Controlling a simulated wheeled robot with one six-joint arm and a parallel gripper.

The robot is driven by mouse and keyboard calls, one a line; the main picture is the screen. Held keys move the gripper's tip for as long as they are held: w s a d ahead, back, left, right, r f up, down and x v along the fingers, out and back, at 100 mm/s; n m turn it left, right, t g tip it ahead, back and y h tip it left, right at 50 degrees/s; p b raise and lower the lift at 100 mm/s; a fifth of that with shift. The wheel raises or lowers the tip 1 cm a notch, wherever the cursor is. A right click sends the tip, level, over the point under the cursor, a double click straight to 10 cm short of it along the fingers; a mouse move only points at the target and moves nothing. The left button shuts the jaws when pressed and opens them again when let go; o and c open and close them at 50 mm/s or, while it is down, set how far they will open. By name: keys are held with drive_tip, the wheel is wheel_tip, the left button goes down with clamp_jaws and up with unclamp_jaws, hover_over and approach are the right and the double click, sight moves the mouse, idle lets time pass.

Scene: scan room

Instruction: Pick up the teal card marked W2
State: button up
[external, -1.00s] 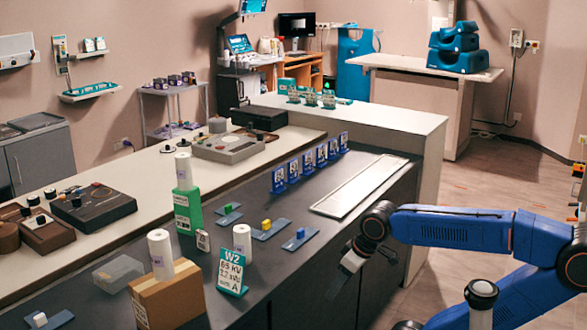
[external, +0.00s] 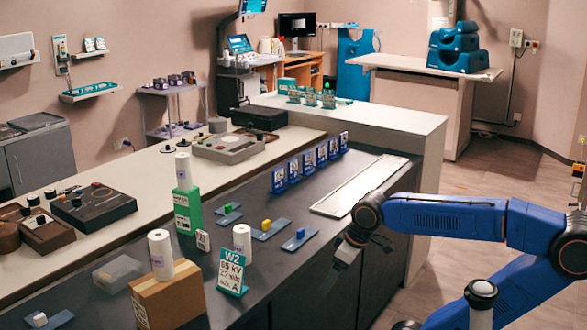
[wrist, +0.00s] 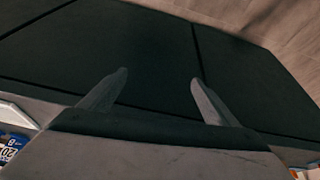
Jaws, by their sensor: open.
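The teal card marked W2 (external: 231,272) stands tilted on the dark counter near its front edge, with a white face and a teal top band and foot. My gripper (external: 337,268) hangs in front of the counter, to the right of the card and apart from it. In the wrist view my gripper (wrist: 160,88) shows two spread fingers with nothing between them, over the dark cabinet front. The W2 card cannot be made out in the wrist view.
A cardboard box (external: 168,298) stands left of the card, with a white roll (external: 242,241) behind the card. Small blue holders (external: 300,239) lie behind it. The dark counter (external: 300,275) is bare right of the card.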

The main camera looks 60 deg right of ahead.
drive_tip(key=w+a+r+n+g, duration=0.2)
drive_tip(key=w+a+r+n, duration=0.8)
drive_tip(key=r, duration=0.4)
wheel_tip(320, 180, up, 8)
drive_tip(key=n+g, duration=0.2)
drive_tip(key=n, duration=0.5)
hover_over(230, 275)
drive_tip(key=f, duration=1.1)
drive_tip(key=shift+a+f, duration=0.25)
drive_tip(key=shift+f, duration=0.05)
drive_tip(key=shift+d+f, duration=0.15)
drive_tip(key=shift+f, duration=1.15)
drive_tip(key=shift+d+f, duration=0.1)
drive_tip(key=shift+f, duration=1.2)
drive_tip(key=c, duration=1.1)
